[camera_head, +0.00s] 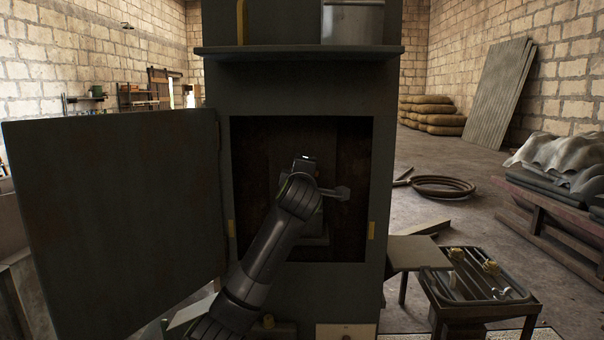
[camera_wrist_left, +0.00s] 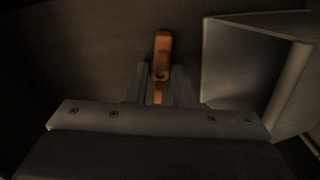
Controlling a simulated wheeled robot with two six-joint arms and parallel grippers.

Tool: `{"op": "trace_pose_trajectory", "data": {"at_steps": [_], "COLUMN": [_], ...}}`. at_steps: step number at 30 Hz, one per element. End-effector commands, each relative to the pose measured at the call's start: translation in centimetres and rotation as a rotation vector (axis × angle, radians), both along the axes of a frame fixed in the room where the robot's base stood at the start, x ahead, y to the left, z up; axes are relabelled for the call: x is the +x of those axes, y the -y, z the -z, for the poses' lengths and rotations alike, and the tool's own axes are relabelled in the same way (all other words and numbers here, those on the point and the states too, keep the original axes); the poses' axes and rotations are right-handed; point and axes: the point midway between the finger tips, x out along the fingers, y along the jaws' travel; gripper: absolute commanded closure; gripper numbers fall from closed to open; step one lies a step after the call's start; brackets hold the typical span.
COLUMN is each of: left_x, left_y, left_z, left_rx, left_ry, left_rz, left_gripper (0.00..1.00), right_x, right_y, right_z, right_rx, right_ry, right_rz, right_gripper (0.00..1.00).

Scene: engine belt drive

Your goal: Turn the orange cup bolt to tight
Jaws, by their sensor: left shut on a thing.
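The orange cup bolt (camera_wrist_left: 162,45) shows in the left wrist view as a narrow orange piece standing out against a dark brown panel. My left gripper (camera_wrist_left: 161,74) is shut on it, with one grey finger on each side. The orange runs down between the fingers, and its lower part is partly hidden by them. In the head view my left arm reaches from the bottom into the open dark cabinet (camera_head: 248,185). There the arm covers the gripper and the orange bolt. My right gripper is in neither view.
The cabinet door (camera_head: 115,225) stands open to the left. In the left wrist view a pale angled plate (camera_wrist_left: 240,60) stands close to the right of the fingers. A low table with a tray (camera_head: 475,285) is right of the cabinet. A shelf (camera_head: 300,52) juts out above the opening.

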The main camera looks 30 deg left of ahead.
Motion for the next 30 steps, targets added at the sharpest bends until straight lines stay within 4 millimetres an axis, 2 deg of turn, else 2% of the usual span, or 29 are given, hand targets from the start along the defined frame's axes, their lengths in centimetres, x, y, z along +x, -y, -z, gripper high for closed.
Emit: {"op": "trace_pose_trajectory", "data": {"at_steps": [14, 30], "left_x": [0.0, 0.0], "left_y": [0.0, 0.0], "left_z": [0.0, -0.1], "left_rx": [0.381, 0.815], "left_ry": [-0.236, -0.505], "left_rz": [0.0, 0.001], "left_gripper": [1.0, 1.0], "right_x": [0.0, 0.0], "right_y": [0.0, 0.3], "right_z": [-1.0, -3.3], "right_rx": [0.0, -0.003], "right_ry": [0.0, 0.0], "right_rz": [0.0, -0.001], "right_gripper": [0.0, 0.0]}}
